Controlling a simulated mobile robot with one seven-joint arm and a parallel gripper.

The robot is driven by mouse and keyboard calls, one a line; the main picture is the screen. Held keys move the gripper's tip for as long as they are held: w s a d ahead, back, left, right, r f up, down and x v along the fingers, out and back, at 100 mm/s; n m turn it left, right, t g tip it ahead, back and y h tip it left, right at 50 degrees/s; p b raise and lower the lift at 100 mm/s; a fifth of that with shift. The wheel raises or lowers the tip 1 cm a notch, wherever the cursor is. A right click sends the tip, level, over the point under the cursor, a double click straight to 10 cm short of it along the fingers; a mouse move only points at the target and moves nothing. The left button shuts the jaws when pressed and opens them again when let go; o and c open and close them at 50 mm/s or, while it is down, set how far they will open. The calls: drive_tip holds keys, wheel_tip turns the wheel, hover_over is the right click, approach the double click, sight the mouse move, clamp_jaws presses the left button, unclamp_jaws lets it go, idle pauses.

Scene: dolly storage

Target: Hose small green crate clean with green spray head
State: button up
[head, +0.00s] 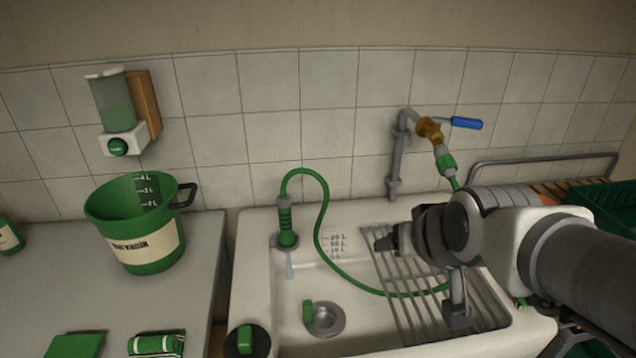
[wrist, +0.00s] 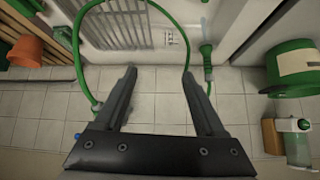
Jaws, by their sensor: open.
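The green spray head (head: 286,222) stands upright at the back left corner of the white sink, with the green hose (head: 325,205) looping from its top. It also shows in the wrist view (wrist: 207,62), to the right of my fingers. My gripper (head: 420,270) is open and empty above the sink's metal rack, to the right of the spray head and apart from it. Its two fingers (wrist: 159,76) are spread in the wrist view. A dark green crate (head: 606,208) is partly in view at the right edge; I cannot tell if it is the small one.
The white sink (head: 255,300) has a metal rack (head: 400,290) on its right and a drain (head: 324,320). A tap with a blue lever (head: 466,123) is on the wall. A green bucket (head: 140,245) stands on the left counter, below a soap dispenser (head: 115,110).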

drive_tip(key=w+a+f+n+t+y+b, duration=0.15)
drive_tip(key=w+a+f+t+b, duration=0.35)
drive_tip(key=w+a+f, duration=0.6)
drive_tip(key=n+t+y+b, duration=0.2)
drive_tip(key=t+y+b, duration=0.15)
drive_tip(key=b, duration=0.35)
approach(282, 209)
wheel_tip(282, 209, down, 3)
drive_tip(key=s+d, duration=0.2)
drive_tip(key=shift+g, duration=0.35)
drive_tip(key=x, duration=1.1)
drive_tip(key=b+x, duration=0.1)
drive_tip(key=x, duration=0.4)
drive_tip(key=shift+w+a+r, duration=0.25)
drive_tip(key=shift+w, duration=0.1)
clamp_jaws()
wheel_tip(282, 209, up, 7)
drive_tip(key=p, duration=0.2)
